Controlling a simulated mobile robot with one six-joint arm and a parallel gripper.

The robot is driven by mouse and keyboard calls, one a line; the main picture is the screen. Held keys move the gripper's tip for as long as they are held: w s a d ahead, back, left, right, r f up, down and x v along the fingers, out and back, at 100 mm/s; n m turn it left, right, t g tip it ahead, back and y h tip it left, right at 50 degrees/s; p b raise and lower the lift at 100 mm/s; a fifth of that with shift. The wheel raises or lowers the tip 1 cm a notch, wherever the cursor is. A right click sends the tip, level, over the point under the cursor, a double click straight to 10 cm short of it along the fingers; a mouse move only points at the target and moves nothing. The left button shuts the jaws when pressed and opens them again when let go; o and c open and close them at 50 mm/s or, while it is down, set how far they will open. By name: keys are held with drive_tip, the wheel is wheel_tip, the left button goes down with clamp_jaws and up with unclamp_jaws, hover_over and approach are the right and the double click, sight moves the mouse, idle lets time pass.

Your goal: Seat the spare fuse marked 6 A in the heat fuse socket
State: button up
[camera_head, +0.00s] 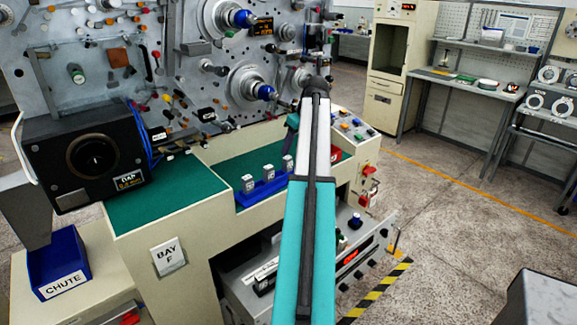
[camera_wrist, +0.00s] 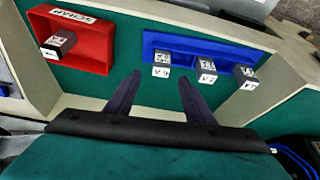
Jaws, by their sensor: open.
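Several small pale fuse blocks with printed faces show. Three stand in a blue rack (camera_wrist: 228,56), which also shows in the head view (camera_head: 262,196). The block nearest the red tray (camera_wrist: 161,69) seems to read 6 A upside down; the print is small. The middle block (camera_wrist: 206,74) and the end block (camera_wrist: 246,82) carry other marks I cannot read surely. My gripper (camera_wrist: 160,80) is open and empty, its fingers spread below the supposed 6 A block in the wrist view. My arm hides it in the head view. I cannot identify the heat fuse socket.
A red tray marked SCRAP (camera_wrist: 97,61) holds one dark-sided block (camera_wrist: 58,43). A blue CHUTE bin (camera_head: 60,262) and a black box (camera_head: 85,155) stand at the left. A panel with a red display (camera_head: 348,256) sits low under the bench. The green bench top (camera_head: 165,185) has free room.

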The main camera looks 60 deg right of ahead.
sight(289, 157)
drive_tip(key=shift+x, duration=1.35)
drive_tip(key=shift+f, duration=0.1)
drive_tip(key=shift+p+x, duration=0.85)
drive_tip(key=shift+x, duration=1.65)
drive_tip(key=shift+a, duration=0.15)
drive_tip(key=c, duration=1.1)
